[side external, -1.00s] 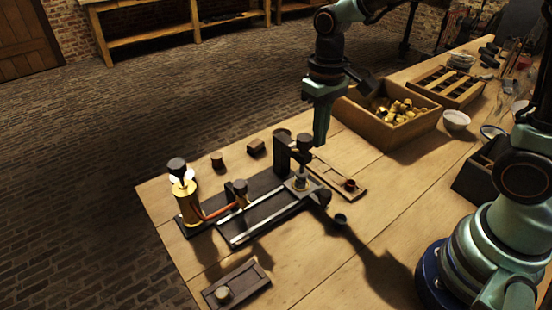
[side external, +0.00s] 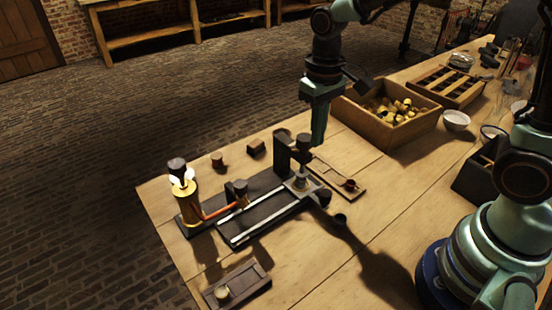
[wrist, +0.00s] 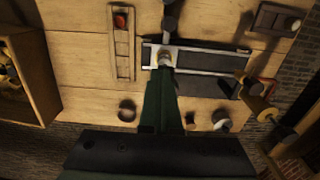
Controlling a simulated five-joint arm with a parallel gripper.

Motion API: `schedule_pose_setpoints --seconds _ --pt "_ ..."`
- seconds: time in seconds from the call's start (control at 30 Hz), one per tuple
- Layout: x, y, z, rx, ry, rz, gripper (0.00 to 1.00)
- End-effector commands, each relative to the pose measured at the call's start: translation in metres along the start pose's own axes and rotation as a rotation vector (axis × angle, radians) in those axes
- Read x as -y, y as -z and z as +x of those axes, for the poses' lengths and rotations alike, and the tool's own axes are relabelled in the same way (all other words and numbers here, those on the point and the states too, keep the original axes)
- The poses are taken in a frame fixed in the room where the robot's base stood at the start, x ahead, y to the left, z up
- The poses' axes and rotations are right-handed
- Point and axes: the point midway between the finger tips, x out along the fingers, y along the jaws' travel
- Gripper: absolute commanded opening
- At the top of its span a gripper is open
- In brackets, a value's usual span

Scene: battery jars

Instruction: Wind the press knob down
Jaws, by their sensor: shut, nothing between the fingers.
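The dark press knob (side external: 303,142) stands at the top of the black press bracket (side external: 281,155), above the carriage plate (side external: 301,187). A small pale and metal piece sits on that plate below the knob. My gripper (side external: 318,142) points down with its fingers shut and empty, just right of the knob in the side view. I cannot tell whether it touches the knob. In the wrist view, my gripper (wrist: 164,78) reaches toward the carriage plate (wrist: 163,57) and hides the knob. The black base with pale rails (side external: 262,221) runs left from the plate.
A wooden slotted tray (side external: 330,173) lies right of the press. A small dark tray (side external: 248,285) lies in front. A wooden crate (side external: 380,130) stands behind.

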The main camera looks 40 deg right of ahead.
Motion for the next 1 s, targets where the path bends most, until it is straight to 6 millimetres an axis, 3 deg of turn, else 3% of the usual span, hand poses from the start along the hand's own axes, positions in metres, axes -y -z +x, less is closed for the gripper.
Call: schedule_pose_setpoints --seconds 1.0 --pt "0.021 0.001 -0.001 -0.008 0.002 -0.001 0.00"
